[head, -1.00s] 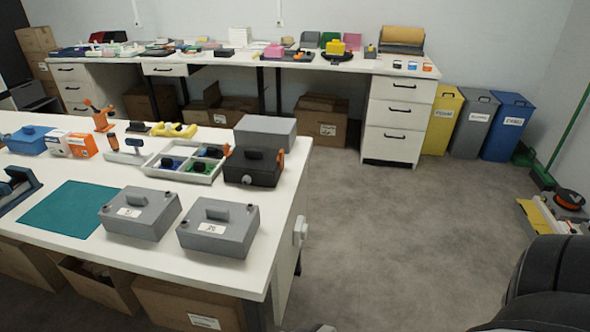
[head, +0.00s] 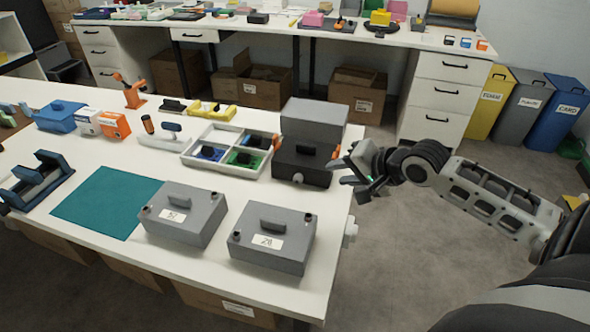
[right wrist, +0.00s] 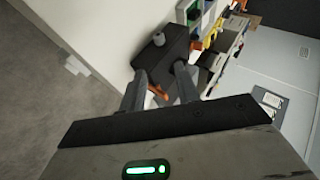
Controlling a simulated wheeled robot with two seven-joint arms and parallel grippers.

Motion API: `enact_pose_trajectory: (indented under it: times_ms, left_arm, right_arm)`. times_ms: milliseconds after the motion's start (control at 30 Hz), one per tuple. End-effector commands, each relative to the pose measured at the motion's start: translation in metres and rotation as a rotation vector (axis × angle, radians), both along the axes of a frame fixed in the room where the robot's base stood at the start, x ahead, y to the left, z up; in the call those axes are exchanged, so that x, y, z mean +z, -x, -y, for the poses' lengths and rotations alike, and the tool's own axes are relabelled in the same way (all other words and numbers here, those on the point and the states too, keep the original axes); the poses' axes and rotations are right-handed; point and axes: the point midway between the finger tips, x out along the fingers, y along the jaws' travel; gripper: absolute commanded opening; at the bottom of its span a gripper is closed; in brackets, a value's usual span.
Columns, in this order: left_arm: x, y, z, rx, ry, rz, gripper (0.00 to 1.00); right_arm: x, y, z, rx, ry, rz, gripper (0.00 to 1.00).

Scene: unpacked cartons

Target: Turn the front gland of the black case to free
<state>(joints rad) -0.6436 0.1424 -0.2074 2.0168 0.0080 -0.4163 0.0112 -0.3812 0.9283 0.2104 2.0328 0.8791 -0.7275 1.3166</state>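The black case (head: 302,164) stands near the right edge of the white table, with a dark handle on top and orange parts beside it. Its front gland (head: 298,178) is a small grey round knob on the front face. In the right wrist view the black case (right wrist: 170,56) lies beyond the fingertips, with the gland (right wrist: 158,39) sticking out. My right gripper (head: 346,172) is just right of the case, off the table edge. It also shows in the right wrist view (right wrist: 160,78), fingers apart and empty, clear of the gland. My left gripper is out of view.
A grey box (head: 314,122) rises directly behind the case. A divided tray (head: 190,157) stands to its left. Two grey cases (head: 183,214) (head: 272,238) sit in front, beside a teal mat (head: 105,202). The floor right of the table is open.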

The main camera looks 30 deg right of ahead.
Motion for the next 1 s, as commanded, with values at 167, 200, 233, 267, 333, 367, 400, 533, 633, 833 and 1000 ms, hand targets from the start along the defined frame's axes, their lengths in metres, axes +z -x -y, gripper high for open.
enact_pose_trajectory:
  times_ms: [167,200,233,267,333,367,400,533,633,833,1000]
  left_arm:
    - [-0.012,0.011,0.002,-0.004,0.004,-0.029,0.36]
    - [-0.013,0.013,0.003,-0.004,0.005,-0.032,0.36]
    - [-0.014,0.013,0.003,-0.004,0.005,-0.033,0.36]
    - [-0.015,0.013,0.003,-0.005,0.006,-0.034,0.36]
    - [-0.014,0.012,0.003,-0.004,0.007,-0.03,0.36]
    - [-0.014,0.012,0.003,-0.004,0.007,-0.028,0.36]
    - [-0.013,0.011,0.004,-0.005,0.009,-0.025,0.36]
    - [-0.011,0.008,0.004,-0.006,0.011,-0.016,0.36]
    - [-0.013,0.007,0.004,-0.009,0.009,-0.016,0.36]
    - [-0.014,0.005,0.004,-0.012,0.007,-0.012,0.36]
    - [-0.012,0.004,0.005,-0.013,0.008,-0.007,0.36]
  right_arm:
    - [-0.016,-0.022,-0.004,-0.001,-0.002,0.005,0.32]
    - [-0.021,-0.028,-0.005,-0.002,-0.001,0.006,0.32]
    - [-0.024,-0.032,-0.006,-0.002,-0.001,0.006,0.32]
    - [-0.028,-0.036,-0.008,0.001,-0.001,0.005,0.32]
    - [-0.037,-0.047,-0.009,-0.002,-0.002,0.004,0.32]
    - [-0.04,-0.052,-0.01,-0.001,-0.002,0.005,0.32]
    - [-0.045,-0.058,-0.012,0.0,-0.001,0.004,0.32]
    - [-0.063,-0.08,-0.017,0.0,-0.001,0.003,0.32]
    - [-0.074,-0.094,-0.019,-0.001,-0.001,0.003,0.32]
    - [-0.09,-0.111,-0.023,0.0,0.001,0.001,0.32]
    - [-0.093,-0.116,-0.024,0.002,0.002,0.0,0.32]
